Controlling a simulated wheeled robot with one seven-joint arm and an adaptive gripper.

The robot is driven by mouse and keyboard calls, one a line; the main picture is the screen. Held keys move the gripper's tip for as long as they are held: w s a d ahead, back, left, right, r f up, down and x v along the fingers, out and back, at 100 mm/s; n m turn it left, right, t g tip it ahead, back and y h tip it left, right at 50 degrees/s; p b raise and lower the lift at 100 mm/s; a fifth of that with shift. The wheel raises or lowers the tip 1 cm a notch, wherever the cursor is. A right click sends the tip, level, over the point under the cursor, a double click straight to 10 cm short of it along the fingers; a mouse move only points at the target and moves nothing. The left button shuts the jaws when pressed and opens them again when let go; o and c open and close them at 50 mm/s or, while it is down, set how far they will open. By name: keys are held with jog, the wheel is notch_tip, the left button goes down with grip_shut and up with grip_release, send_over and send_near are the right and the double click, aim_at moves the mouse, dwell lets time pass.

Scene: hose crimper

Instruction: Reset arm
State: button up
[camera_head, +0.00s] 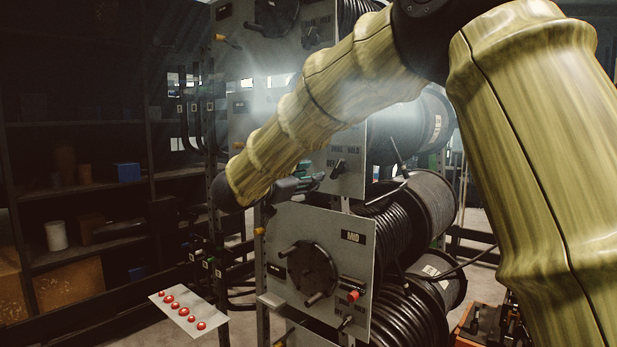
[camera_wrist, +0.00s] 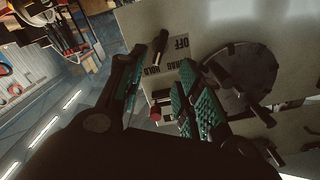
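My arm reaches across the head view, its end pointing at the machine's panels. My gripper (camera_head: 298,183) is small there and partly hidden by my arm. It hangs just above the panel marked MID (camera_head: 352,236), near a lever on the panel above. In the wrist view my gripper (camera_wrist: 160,78) has its two green-padded fingers spread apart, with nothing between them. Beyond the fingers is a pale panel with a round dial (camera_wrist: 240,78), a black lever (camera_wrist: 160,45) and a red knob (camera_wrist: 155,117). I cannot tell whether a finger touches the panel.
Black hose reels (camera_head: 424,205) stand right of the panels. A tilted white plate with several red buttons (camera_head: 182,309) is at lower left. Dark shelves (camera_head: 100,188) hold boxes, including a blue one (camera_head: 127,172). An orange-red box (camera_head: 482,325) sits at lower right.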

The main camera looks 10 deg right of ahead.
notch_tip(320, 180, down, 19)
jog(key=w+d+n+t+y, duration=0.2)
jog(key=w+n+y, duration=0.1)
jog(key=n, duration=0.2)
jog(key=s+f+n+g+y, duration=0.15)
jog(key=s+f, duration=0.25)
jog(key=f, duration=0.8)
jog(key=s+d+f+n+y, duration=0.1)
jog(key=s+f+n+y, duration=0.25)
jog(key=f, duration=0.85)
jog(key=s+f+n+g+y, duration=0.15)
jog(key=s+f, duration=0.35)
jog(key=f, duration=0.6)
jog(key=s+d+f+n+g+y, duration=0.1)
jog(key=s+f+n+g+y, duration=0.25)
jog(key=s+f, duration=1.7)
jog(key=s+f+g, duration=0.1)
jog(key=s+g, duration=0.2)
jog(key=s, duration=1)
jog(key=s+d+f+n+g+y, duration=0.1)
jog(key=s+f+g, duration=0.1)
jog(key=s, duration=1)
jog(key=shift+s+d+f+g, duration=0.15)
jog(key=shift+s+f+g, duration=0.2)
jog(key=shift+g, duration=0.4)
jog(key=shift+r, duration=0.1)
